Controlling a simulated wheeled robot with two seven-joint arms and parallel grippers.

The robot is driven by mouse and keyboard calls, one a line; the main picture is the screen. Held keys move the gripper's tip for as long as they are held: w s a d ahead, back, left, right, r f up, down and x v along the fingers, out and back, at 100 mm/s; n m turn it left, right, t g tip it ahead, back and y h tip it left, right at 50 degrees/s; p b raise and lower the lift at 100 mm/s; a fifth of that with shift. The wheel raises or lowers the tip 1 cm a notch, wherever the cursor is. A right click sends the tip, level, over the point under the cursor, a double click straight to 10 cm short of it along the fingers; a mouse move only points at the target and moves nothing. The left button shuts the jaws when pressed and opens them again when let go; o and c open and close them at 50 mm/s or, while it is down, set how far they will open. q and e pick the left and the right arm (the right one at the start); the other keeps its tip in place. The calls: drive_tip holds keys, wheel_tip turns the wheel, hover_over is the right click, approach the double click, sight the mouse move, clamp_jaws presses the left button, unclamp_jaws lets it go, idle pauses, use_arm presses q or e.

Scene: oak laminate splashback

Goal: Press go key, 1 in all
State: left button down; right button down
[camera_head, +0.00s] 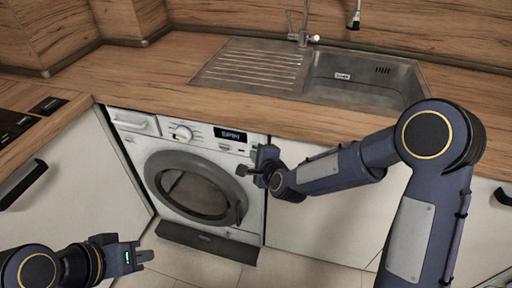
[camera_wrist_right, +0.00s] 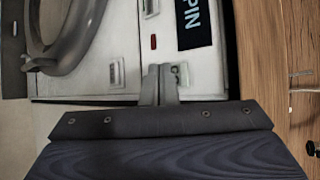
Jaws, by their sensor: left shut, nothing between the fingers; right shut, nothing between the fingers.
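The white washing machine (camera_head: 150,128) stands under the counter, its display (camera_head: 230,135) reading SPIN. My right gripper (camera_head: 244,170) is shut and empty at the right side of its front panel. In the right wrist view its closed fingers (camera_wrist_right: 160,84) point at the panel and overlap the edge of a small key (camera_wrist_right: 181,73). I cannot tell whether they touch it. Another small key (camera_wrist_right: 116,73) lies left of the fingers, and a third (camera_wrist_right: 150,8) is near the display (camera_wrist_right: 195,22). Which key is go is not readable. My left gripper (camera_head: 142,255) is shut and empty, low at the left.
The round dark door (camera_head: 198,190) of the machine is closed, left of my right gripper. A wooden counter (camera_head: 150,75) with a steel sink (camera_head: 365,80) overhangs above. Cabinet fronts stand at both sides. The tiled floor (camera_head: 300,272) in front is clear.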

idle(0.7)
drive_tip(key=shift+w+d+b, duration=0.1)
drive_tip(key=shift+w+b, duration=0.2)
drive_tip(key=shift+b, duration=0.05)
drive_tip(key=shift+w, duration=0.1)
drive_tip(key=shift+w+d, duration=0.15)
drive_tip(key=shift+w, duration=0.2)
idle(0.4)
drive_tip(key=shift+s+b, duration=0.15)
drive_tip(key=shift+b, duration=0.15)
drive_tip(key=shift+s+a, duration=0.25)
drive_tip(key=shift+s, duration=0.35)
